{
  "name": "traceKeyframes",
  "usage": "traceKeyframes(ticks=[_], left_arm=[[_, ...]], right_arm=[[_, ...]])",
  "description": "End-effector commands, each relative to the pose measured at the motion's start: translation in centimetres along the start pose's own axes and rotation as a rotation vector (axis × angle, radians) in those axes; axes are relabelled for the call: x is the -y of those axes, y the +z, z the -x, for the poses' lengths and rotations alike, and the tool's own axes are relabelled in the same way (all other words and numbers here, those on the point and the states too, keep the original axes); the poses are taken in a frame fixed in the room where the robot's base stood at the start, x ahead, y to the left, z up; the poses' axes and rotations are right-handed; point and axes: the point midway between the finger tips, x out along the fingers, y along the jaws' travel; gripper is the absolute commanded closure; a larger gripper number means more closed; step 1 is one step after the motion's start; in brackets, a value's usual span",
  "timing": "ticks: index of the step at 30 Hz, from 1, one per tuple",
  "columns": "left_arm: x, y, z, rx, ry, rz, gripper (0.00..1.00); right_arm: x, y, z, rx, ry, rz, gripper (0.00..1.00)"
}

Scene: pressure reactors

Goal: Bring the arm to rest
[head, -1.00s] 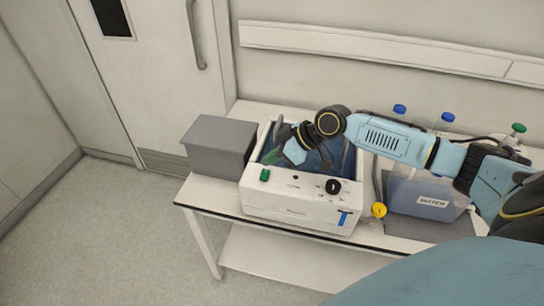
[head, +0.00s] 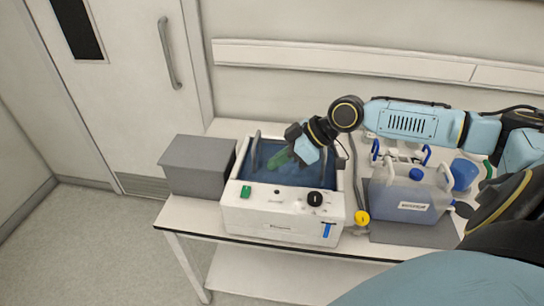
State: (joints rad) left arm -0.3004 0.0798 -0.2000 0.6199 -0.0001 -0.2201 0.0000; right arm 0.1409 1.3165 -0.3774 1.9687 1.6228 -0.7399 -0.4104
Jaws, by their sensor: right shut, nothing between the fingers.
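My right arm reaches in from the right, above the bench. Its gripper (head: 284,159) points left and down over the blue basin of a white bath unit (head: 270,214). The fingers look greenish and are shut with nothing between them. I cannot tell exactly how far above the basin they are. My left gripper is out of view.
A grey box (head: 197,165) stands left of the bath. A clear jug with blue liquid (head: 405,195) sits on a dark mat (head: 413,233) at the right, with blue-topped items behind it. A yellow knob (head: 361,218) is beside the bath. A door (head: 125,80) is at the left.

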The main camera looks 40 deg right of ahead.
Motion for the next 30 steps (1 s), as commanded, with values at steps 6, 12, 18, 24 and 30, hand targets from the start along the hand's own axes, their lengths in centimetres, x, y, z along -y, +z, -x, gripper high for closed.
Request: traceKeyframes(ticks=[6, 12, 18, 24, 30], left_arm=[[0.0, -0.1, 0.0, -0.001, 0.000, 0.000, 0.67], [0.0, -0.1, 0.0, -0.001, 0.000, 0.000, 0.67], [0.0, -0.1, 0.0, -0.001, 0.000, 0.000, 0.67], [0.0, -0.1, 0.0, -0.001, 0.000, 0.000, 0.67], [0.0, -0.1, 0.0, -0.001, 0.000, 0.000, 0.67]], right_arm=[[0.0, 0.0, 0.0, 0.000, 0.000, 0.000, 1.00], [2.5, 1.6, -2.2, 0.030, -0.041, 0.016, 1.00], [10.3, 6.0, -7.6, 0.118, -0.101, 0.060, 1.00], [16.5, 9.3, -10.3, 0.195, -0.026, 0.020, 1.00], [19.4, 11.9, -9.9, 0.277, 0.134, -0.126, 1.00]])
